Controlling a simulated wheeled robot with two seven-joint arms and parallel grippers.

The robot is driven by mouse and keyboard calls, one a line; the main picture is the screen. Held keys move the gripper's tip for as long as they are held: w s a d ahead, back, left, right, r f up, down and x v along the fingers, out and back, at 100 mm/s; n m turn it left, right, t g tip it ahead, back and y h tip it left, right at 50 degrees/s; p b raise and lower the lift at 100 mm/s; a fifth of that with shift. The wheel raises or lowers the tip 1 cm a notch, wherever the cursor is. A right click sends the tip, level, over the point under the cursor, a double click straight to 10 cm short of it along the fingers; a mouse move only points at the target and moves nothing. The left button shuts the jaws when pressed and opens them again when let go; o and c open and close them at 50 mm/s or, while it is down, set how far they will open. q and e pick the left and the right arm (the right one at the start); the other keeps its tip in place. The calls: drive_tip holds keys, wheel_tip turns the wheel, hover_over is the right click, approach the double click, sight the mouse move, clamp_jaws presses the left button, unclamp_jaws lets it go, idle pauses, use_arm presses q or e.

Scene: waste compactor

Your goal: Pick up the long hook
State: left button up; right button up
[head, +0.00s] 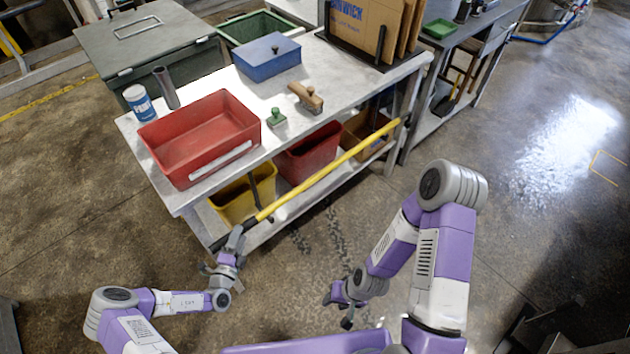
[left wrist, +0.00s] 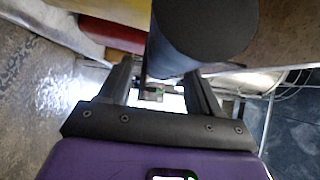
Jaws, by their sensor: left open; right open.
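The long hook (head: 335,170) is a long yellow pole lying slantwise along the front of the workbench. Its near lower end is dark and lies at my left gripper (head: 234,245). In the left wrist view a thick rod with a dark round end (left wrist: 207,28) shows just beyond and between the fingers of my left gripper (left wrist: 160,82), which are apart. I cannot tell whether they touch the rod. My right gripper (head: 342,304) is open and empty above the floor, apart from the hook.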

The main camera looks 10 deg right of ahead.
use_arm(q)
drive_tip(key=shift+x, duration=1.1)
drive_tip(key=shift+r, duration=0.1)
drive_tip(key=c, duration=1.1)
